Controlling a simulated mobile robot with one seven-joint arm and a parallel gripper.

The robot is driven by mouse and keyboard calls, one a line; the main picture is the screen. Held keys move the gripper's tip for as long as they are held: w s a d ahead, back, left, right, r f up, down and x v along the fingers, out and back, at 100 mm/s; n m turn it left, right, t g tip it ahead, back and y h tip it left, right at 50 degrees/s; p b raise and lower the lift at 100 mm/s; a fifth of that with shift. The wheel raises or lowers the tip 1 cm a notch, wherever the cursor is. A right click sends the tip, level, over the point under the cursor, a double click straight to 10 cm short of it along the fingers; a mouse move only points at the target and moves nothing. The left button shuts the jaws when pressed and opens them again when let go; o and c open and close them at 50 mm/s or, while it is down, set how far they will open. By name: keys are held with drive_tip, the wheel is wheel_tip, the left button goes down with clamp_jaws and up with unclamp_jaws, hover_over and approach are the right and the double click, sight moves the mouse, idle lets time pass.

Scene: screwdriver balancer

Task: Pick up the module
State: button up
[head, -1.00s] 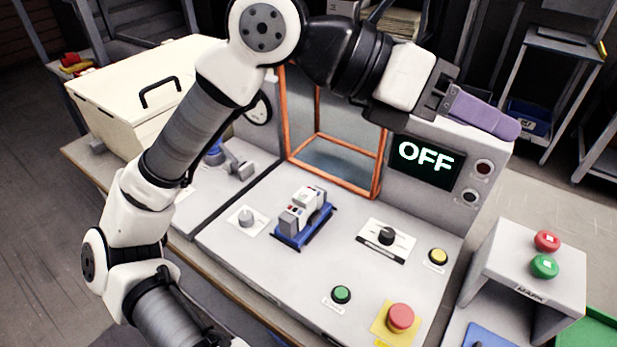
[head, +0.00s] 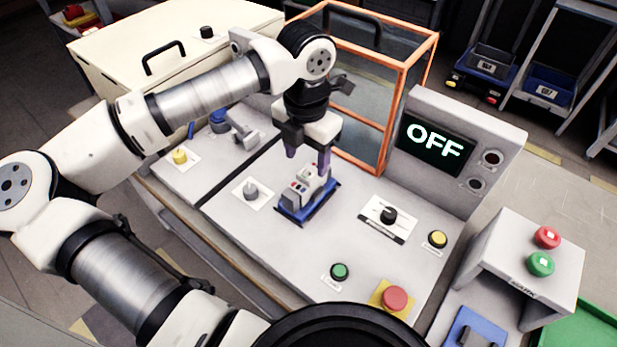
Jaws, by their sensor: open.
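The module (head: 309,186) is a small light grey block with red and dark markings. It sits in a blue holder (head: 298,215) on the grey panel top. My gripper (head: 308,157) points down right above the module, with its purple fingers apart. One finger shows at the module's upper left and the other at its upper right, close to its top. I cannot tell whether either finger touches it. The gripper holds nothing that I can see.
An orange-framed clear enclosure (head: 384,140) stands behind the module. A display reading OFF (head: 436,141) is at the right. Knobs (head: 388,215), a green button (head: 339,271) and a red stop button (head: 395,298) surround the holder. A cream box (head: 118,58) stands back left.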

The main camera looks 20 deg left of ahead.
sight(308, 172)
drive_tip(key=shift+w+d+f+p, duration=0.1)
drive_tip(key=shift+f+p, duration=0.5)
drive_tip(key=shift+f, duration=0.9)
drive_tip(key=shift+d+f+p, duration=0.1)
drive_tip(key=shift+f+p, duration=0.45)
drive_tip(key=shift+f, duration=0.9)
clamp_jaws()
